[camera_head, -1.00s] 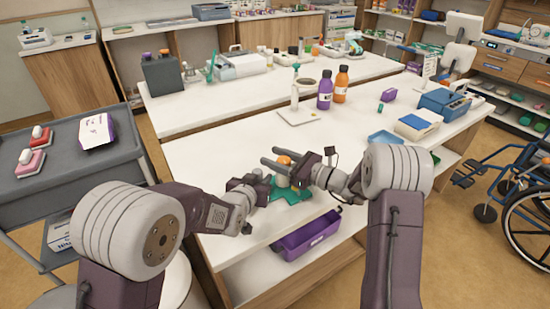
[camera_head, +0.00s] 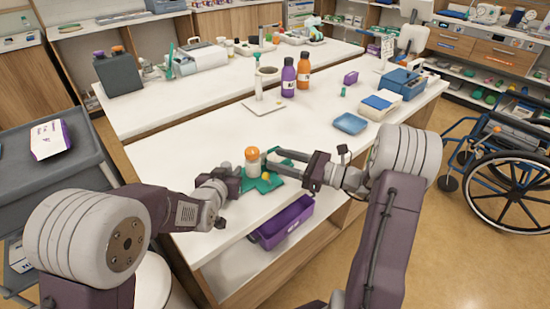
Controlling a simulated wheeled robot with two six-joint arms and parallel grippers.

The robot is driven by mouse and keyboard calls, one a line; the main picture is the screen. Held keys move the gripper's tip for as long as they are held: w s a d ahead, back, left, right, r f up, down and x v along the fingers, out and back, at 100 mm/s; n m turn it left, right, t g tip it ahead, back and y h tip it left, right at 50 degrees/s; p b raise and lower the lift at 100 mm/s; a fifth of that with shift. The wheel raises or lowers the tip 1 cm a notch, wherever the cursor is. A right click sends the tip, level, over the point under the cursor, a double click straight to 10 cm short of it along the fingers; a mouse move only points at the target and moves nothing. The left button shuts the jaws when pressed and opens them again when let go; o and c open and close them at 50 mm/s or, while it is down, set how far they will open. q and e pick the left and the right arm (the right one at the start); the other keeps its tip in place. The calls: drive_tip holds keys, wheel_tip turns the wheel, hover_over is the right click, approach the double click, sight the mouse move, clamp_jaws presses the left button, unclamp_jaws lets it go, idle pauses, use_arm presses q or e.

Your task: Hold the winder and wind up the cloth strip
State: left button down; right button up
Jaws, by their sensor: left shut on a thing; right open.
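The winder (camera_head: 252,168) has an orange top and a pale body, and it stands upright near the front edge of the white table. A green piece (camera_head: 262,184), perhaps the cloth strip or a base, lies around its foot, with a small yellow-orange spot on it. My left gripper (camera_head: 238,174) is at the left side of the winder and shut on it; its fingertips are partly hidden. My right gripper (camera_head: 283,160) is open just right of the winder, its fingers pointing left towards the orange top. I cannot tell whether they touch it.
A pump bottle (camera_head: 259,84), a purple bottle (camera_head: 288,77) and an orange bottle (camera_head: 303,70) stand behind. A blue tray (camera_head: 350,123) lies to the right. The table's left part is clear.

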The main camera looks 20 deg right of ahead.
sight(257, 155)
drive_tip(key=shift+o, duration=1.4)
drive_tip(key=shift+s+d, duration=0.2)
drive_tip(key=shift+d, duration=0.05)
drive_tip(key=shift+v, duration=1.2)
drive_tip(key=x, duration=1.2)
drive_tip(key=shift+a+f, duration=0.15)
drive_tip(key=shift+f, duration=0.1)
clamp_jaws()
drive_tip(key=shift+m+t+h, duration=1.1)
drive_tip(key=shift+h, duration=0.2)
drive_tip(key=shift+m+h, duration=0.3)
drive_tip(key=shift+h, duration=0.1)
